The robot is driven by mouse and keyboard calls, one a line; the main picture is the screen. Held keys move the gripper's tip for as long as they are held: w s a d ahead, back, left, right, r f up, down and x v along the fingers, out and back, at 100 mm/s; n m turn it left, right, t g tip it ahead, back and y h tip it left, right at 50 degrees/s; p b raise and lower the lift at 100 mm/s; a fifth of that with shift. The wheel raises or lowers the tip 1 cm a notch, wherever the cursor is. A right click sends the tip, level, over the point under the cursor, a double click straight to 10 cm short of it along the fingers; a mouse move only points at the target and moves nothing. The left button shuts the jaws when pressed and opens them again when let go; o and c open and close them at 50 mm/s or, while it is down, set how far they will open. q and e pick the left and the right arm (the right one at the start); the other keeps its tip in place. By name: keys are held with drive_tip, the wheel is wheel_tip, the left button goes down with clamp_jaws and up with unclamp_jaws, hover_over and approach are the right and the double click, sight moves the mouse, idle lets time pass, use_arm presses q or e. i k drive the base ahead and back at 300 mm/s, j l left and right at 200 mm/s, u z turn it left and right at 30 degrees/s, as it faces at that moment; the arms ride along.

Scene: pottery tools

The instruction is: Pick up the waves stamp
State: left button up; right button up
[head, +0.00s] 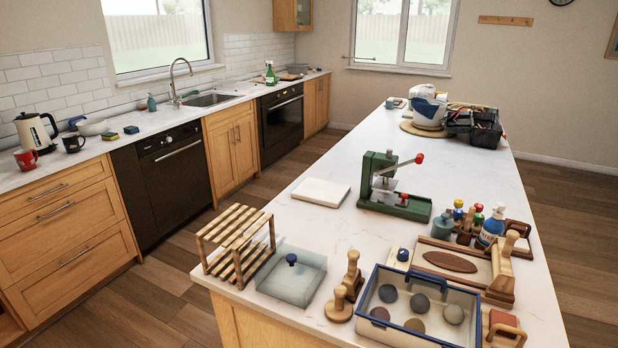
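I cannot tell which piece is the waves stamp; no wave pattern is readable. Several wooden-handled pieces that may be stamps are on the white island top. One upright piece (352,276) stands left of a blue-rimmed box, with a round-based knobbed piece (339,306) just in front of it. A wooden piece with a reddish block (504,324) is at the front right. Another wooden handle (508,246) rises at the right edge of a wooden tray (452,264). Their undersides are hidden. Neither of my grippers is in view.
The blue-rimmed box (372,329) holds several round lumps. A translucent lidded box (292,272) and slatted wooden rack (236,242) stand left. A green press (394,190), white slab (321,192) and bottles (491,226) stand behind.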

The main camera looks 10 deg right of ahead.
sight(478, 218)
drive_tip(key=z, duration=1.25)
